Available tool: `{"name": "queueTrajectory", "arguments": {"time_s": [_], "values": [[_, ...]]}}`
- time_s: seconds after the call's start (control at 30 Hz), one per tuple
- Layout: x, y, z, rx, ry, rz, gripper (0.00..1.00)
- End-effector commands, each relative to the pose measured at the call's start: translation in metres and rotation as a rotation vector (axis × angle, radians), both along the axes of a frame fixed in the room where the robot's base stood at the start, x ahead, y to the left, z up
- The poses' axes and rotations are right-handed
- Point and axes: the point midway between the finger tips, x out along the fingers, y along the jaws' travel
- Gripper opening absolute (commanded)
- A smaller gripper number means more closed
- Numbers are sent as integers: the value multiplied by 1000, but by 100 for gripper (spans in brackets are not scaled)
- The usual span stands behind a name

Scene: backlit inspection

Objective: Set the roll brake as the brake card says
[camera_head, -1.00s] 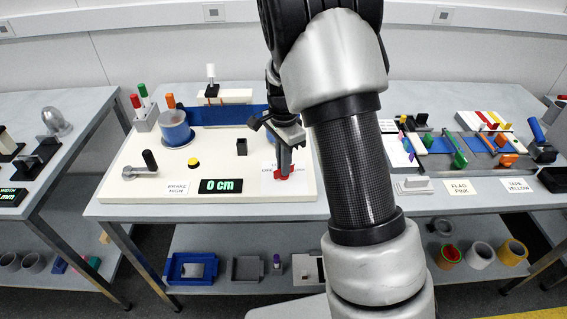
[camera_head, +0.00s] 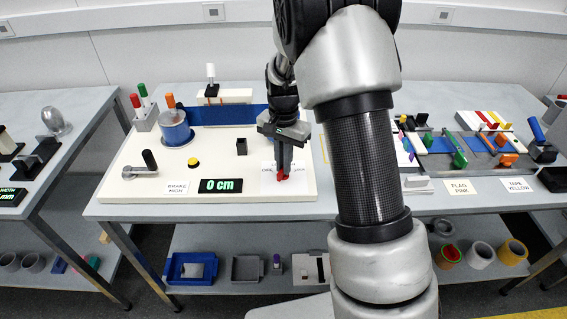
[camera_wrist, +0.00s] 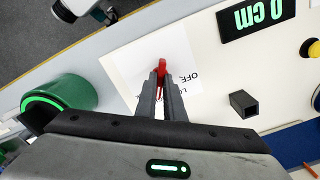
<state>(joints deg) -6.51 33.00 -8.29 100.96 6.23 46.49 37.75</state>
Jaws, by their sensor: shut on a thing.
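The brake card (camera_head: 176,188) stands at the front edge of the white board and reads "BRAKE HIGH". A red brake lever (camera_head: 283,177) is at the board's right end, on a white scale plate (camera_head: 268,184). The plate's lettering is partly covered; "OFF" and the start of another word show in the wrist view. My gripper (camera_head: 284,168) points down and is shut on the red lever. In the wrist view, the fingertips (camera_wrist: 161,78) pinch the lever (camera_wrist: 163,69), whose lower part and exact setting are hard to tell.
The board (camera_head: 125,188) also carries a black crank (camera_head: 150,160), a yellow button (camera_head: 193,162), a "0 cm" display (camera_head: 220,185), a blue roll (camera_head: 175,130) and a small dark square post (camera_head: 241,146). My arm hides the bench to the right.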

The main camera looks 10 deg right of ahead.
Motion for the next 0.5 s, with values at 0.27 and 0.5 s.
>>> {"name": "queueTrajectory", "arguments": {"time_s": [0.27, 0.5], "values": [[0, 0, 1, 0, -1, 140, 0], [0, 0, 1, 0, -1, 192, 0]]}}
